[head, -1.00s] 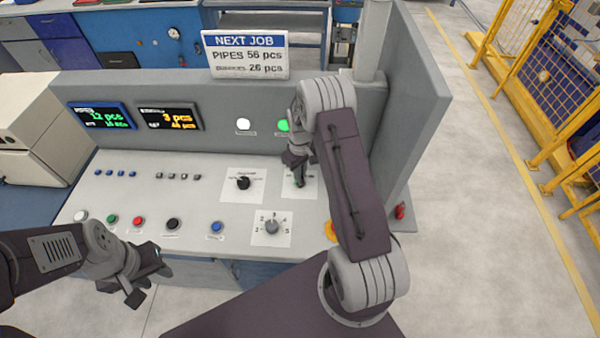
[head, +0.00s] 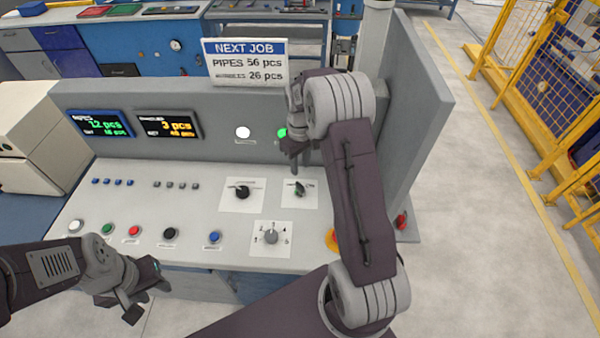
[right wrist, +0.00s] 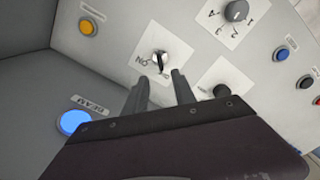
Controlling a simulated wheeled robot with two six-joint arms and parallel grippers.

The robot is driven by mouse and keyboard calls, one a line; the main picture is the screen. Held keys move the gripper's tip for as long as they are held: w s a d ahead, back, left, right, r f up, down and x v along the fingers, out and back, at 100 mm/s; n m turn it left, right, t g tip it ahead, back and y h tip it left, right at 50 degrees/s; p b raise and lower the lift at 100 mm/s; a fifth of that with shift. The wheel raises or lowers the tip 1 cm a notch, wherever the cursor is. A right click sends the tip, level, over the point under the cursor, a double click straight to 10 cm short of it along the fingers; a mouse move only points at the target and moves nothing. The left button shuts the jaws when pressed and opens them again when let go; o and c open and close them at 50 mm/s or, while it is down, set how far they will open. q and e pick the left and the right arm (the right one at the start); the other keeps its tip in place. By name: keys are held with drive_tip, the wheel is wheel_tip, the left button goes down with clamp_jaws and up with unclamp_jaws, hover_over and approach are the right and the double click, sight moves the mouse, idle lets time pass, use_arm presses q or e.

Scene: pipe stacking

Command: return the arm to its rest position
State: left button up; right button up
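My right arm reaches over the control panel (head: 140,200) in the head view. My right gripper (head: 290,160) hangs above the panel near its upright back wall, just above a small dark switch (head: 300,189) on a white plate. In the right wrist view its two fingers (right wrist: 160,88) are apart with nothing between them. The switch (right wrist: 160,63) shows just beyond the fingertips, clear of them. My left gripper (head: 148,290) is at the lower left, in front of the panel's front edge, with its fingers apart and empty.
A black knob (head: 242,192), a numbered grey dial (head: 271,236) and several coloured buttons sit on the panel. The back wall carries two displays, a white lamp (head: 243,132) and a green lamp (head: 282,133). A yellow fence (head: 525,110) stands at right beyond clear floor.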

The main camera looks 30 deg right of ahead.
idle(0.4)
drive_tip(key=s+a+r+n+t+b, duration=0.1)
drive_tip(key=s+a+r+n+b, duration=0.2)
drive_tip(key=a, duration=0.4)
drive_tip(key=s+a+f+m, duration=0.2)
drive_tip(key=s+m, duration=0.1)
drive_tip(key=s, duration=0.4)
drive_tip(key=s+a+f+m, duration=0.2)
drive_tip(key=s+m, duration=0.1)
drive_tip(key=s, duration=0.5)
drive_tip(key=shift+s, duration=0.2)
drive_tip(key=shift+s, duration=0.1)
